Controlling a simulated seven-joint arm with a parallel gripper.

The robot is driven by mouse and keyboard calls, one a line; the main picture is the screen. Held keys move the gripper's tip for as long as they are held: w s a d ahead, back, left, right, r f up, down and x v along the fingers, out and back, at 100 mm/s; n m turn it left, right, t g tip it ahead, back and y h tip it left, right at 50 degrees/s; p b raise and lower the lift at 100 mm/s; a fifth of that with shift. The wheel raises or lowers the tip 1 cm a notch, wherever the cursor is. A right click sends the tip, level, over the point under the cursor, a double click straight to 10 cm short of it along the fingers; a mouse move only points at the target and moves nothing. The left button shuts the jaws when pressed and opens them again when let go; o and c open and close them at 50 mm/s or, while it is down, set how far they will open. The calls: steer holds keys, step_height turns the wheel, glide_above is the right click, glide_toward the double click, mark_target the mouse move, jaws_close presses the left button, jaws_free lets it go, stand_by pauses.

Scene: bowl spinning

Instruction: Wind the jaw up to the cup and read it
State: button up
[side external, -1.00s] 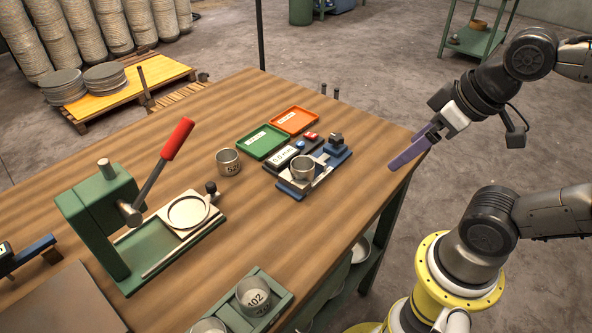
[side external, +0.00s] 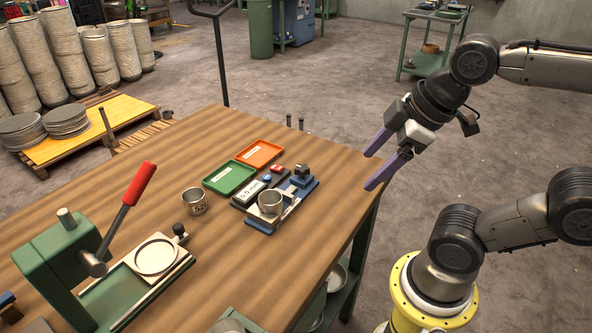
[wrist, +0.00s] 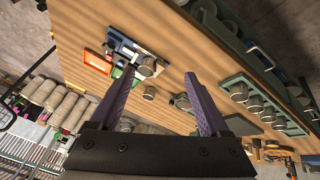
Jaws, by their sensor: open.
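The blue measuring fixture (side external: 296,192) stands near the right edge of the bench, with a metal cup (side external: 270,202) seated on its front part. A small white display (side external: 251,192) sits at its left side; its figures are too small to read surely. A red button (side external: 276,169) and a dark knob block (side external: 302,171) are at its back. In the wrist view the fixture (wrist: 122,45) and its cup (wrist: 147,67) lie beyond the fingers. My gripper (side external: 370,170), with purple fingers, is open and empty, right of the fixture and clear of it.
A second cup (side external: 194,201) stands left of the fixture. A green tray (side external: 229,178) and an orange tray (side external: 260,154) lie behind it. A green press with a red-handled lever (side external: 140,184) stands at the left. Bare wood lies in front of the fixture.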

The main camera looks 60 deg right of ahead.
steer(key=w+d+r+n+g, duration=0.1)
steer(key=w+r+n, duration=0.3)
steer(key=w+n, duration=0.25)
steer(key=n+g, duration=0.5)
steer(key=n, duration=0.1)
glide_above(302, 167)
step_height(302, 167, down, 7)
step_height(302, 167, down, 13)
steer(key=shift+f, duration=0.1)
steer(key=shift+c, duration=0.2)
jaws_close()
